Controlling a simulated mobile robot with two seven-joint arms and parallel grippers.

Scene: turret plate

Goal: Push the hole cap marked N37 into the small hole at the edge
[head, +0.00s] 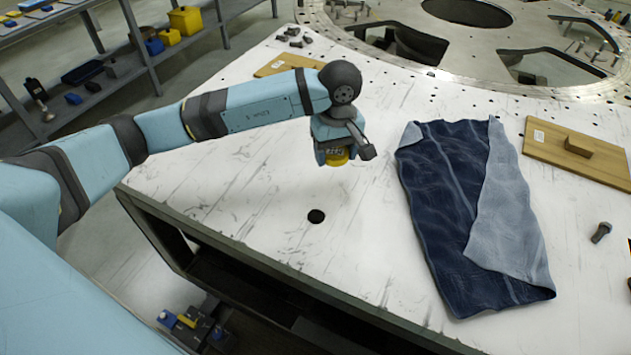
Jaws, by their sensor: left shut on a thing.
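My left gripper (335,150) reaches in from the left and points down over the white plate (260,195). It is shut on a yellow hole cap (338,160), which shows just below the fingers. The cap is mostly hidden by the gripper, and I cannot read any marking on it. A small round dark hole (316,216) lies in the plate near its front-left edge. In the picture the cap is above the hole and slightly to its right, apart from it. My right gripper is not in view.
A crumpled dark blue cloth (450,200) lies right of the hole. A wooden board with a block (545,150) and a bolt (601,232) lie farther right. Another board (275,66) is behind my left arm. The plate around the hole is clear.

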